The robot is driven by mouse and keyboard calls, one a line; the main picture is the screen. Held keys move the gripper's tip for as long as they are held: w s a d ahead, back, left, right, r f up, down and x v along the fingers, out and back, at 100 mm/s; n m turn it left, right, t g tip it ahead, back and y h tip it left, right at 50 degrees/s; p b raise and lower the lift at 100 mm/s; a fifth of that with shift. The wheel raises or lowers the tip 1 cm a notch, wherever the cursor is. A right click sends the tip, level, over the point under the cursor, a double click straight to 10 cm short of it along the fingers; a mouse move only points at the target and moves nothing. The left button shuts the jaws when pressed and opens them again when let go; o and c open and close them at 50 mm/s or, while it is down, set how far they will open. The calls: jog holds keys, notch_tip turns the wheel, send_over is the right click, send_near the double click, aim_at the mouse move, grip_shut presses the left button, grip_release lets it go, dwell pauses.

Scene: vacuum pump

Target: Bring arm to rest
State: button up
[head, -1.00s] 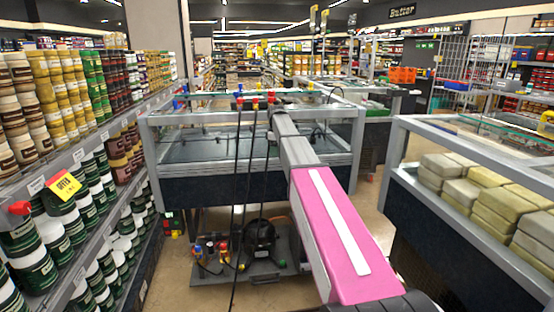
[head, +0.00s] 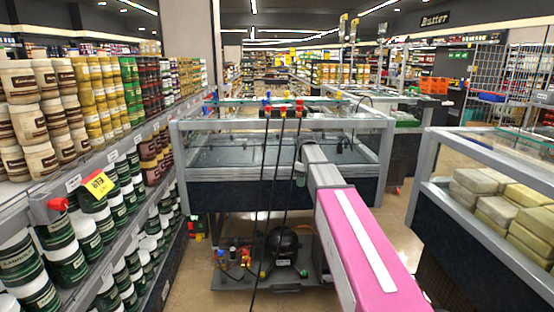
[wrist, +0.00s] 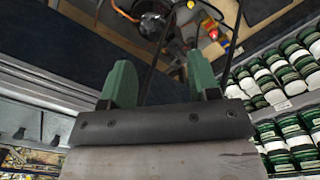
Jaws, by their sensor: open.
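My arm, pink with a white stripe, reaches forward in the head view, and its end is in front of the glass-sided display case (head: 225,195). My gripper shows in the wrist view (wrist: 160,80) with its two green fingers wide apart and nothing held between them. Black hoses (wrist: 150,60) pass behind the fingers; I cannot tell how far away. In the head view, black hoses (head: 266,190) hang from blue, red and yellow fittings (head: 284,110) on the case's top edge. The black vacuum pump (head: 283,243) stands on a low grey platform (head: 255,280) below.
Shelves of stacked jars and tubs (head: 70,235) run close along the left. A second case (head: 480,235) with pale wrapped blocks stands at the right. Bare floor (head: 395,215) shows between the two cases. A yellow price tag (head: 98,185) sticks out from the left shelf.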

jog(key=s+f+m, duration=0.3)
jog(key=s+f, duration=0.3)
jog(key=s, duration=0.4)
jog(key=s+f+m, duration=0.3)
jog(key=s+f, duration=0.4)
jog(key=s, duration=0.4)
jog(key=s+f+m, duration=0.4)
jog(key=s+f, duration=0.3)
jog(key=s, duration=0.3)
jog(key=shift+s+f, duration=0.2)
jog(key=shift+s, duration=0.15)
jog(key=shift+o, duration=0.2)
